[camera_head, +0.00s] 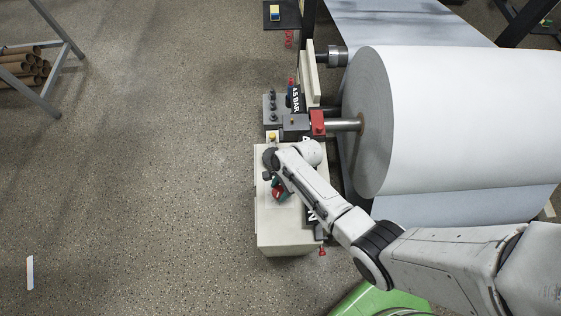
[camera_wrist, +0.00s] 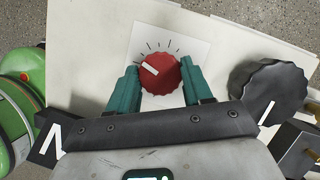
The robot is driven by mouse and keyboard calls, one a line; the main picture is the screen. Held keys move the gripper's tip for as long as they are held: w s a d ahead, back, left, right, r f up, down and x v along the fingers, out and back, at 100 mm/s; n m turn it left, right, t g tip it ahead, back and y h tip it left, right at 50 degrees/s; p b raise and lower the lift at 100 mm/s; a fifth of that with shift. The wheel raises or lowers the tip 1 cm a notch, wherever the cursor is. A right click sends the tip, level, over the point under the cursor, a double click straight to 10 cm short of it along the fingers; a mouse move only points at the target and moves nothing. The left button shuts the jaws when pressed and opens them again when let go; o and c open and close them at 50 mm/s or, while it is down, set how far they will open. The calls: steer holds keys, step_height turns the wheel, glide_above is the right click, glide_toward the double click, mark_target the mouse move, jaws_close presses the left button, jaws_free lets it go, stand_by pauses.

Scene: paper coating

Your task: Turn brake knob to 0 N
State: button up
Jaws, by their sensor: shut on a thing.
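The red brake knob (camera_wrist: 160,73) sits on a white dial plate (camera_wrist: 196,50) with black tick marks in the wrist view. Its white pointer bar points to the upper left. My gripper (camera_wrist: 159,85) has its teal fingers on the left and right sides of the knob and is shut on it. In the head view the red knob (camera_head: 279,194) shows on top of the pale cabinet (camera_head: 285,237), with my gripper (camera_head: 276,188) at it. My wrist and arm reach in from the lower right and cover part of the cabinet. No numbers on the dial are readable.
A larger black knob (camera_wrist: 268,88) stands close on the right in the wrist view. A big white paper roll (camera_head: 450,120) on a shaft with a red clamp (camera_head: 317,122) lies right of the cabinet.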

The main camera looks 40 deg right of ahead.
steer(key=n, duration=0.2)
steer(key=n+g, duration=0.1)
steer(key=n+g+b, duration=0.1)
steer(key=n, duration=0.1)
steer(key=shift+w+n, duration=0.25)
steer(key=shift+n, duration=0.05)
steer(key=n+g, duration=0.1)
steer(key=n, duration=0.1)
steer(key=n+g+h+b, duration=0.1)
steer(key=n, duration=0.2)
steer(key=shift+w+a+n, duration=0.1)
steer(key=shift+n, duration=0.2)
steer(key=n+h, duration=0.1)
steer(key=n, duration=0.1)
steer(key=n+g+h+b, duration=0.1)
steer(key=n, duration=0.2)
steer(key=shift+a, duration=0.1)
steer(key=n+h, duration=0.1)
steer(key=n, duration=0.1)
steer(key=n+h, duration=0.1)
steer(key=n, duration=0.2)
steer(key=shift+a, duration=0.15)
steer(key=shift+n, duration=0.4)
steer(key=o, duration=1)
steer(key=shift+o, duration=0.2)
steer(key=shift+w+r, duration=0.1)
steer(key=p+v, duration=0.1)
steer(key=v, duration=0.9)
steer(key=shift+w+r, duration=0.2)
steer(key=shift+r, duration=0.05)
